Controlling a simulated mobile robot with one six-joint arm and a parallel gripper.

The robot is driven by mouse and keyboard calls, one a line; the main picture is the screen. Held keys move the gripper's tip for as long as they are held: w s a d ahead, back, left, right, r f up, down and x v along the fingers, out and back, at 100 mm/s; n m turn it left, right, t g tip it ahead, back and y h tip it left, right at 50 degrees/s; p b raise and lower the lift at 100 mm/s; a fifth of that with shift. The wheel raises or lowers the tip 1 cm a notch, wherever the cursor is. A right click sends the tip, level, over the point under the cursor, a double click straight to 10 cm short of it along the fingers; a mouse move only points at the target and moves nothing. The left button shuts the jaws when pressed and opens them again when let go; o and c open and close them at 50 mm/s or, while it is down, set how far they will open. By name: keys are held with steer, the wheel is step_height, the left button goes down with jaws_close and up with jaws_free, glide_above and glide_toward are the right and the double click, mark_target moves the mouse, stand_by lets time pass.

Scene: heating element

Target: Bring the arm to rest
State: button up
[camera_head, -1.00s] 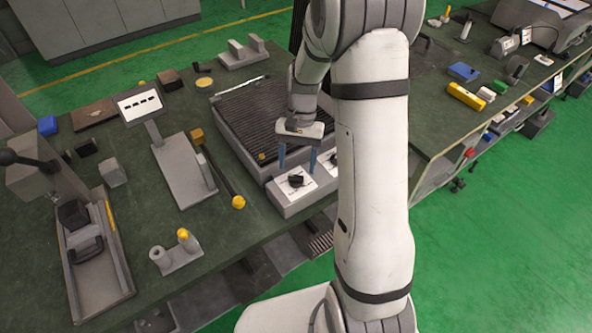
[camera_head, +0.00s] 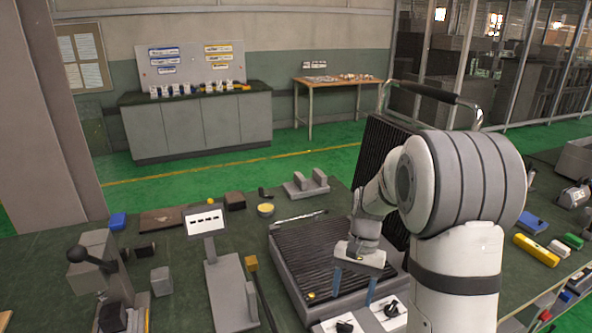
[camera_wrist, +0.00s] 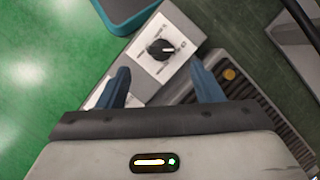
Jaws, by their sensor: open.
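My gripper (camera_head: 353,287) hangs over the front part of the heating element, a grey box with a dark ribbed top (camera_head: 318,250), in the head view. Its two blue fingers are apart with nothing between them. In the wrist view my gripper (camera_wrist: 160,85) shows its open fingers above the front panel. A black knob on a white plate (camera_wrist: 161,49) lies beyond the fingertips. A dark ribbed lid (camera_head: 378,165) with a bar handle stands raised behind the box.
A sign stand (camera_head: 206,220), a grey block (camera_head: 161,281) and a lever device (camera_head: 92,262) stand to the left on the green bench. A yellow block (camera_head: 536,250) lies to the right. A grey bracket (camera_head: 306,185) is at the back. Green floor lies beyond.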

steer(key=s+r+n+t+h, duration=0.1)
steer(key=s+r+n+t, duration=0.1)
steer(key=s+r, duration=0.3)
steer(key=s+a+r+n+t+h, duration=0.1)
steer(key=s+r+n+t, duration=0.2)
steer(key=s, duration=0.9)
steer(key=shift+a+r+t, duration=0.2)
steer(key=shift+r+t, duration=0.7)
steer(key=shift+r, duration=0.4)
steer(key=shift+w, duration=0.1)
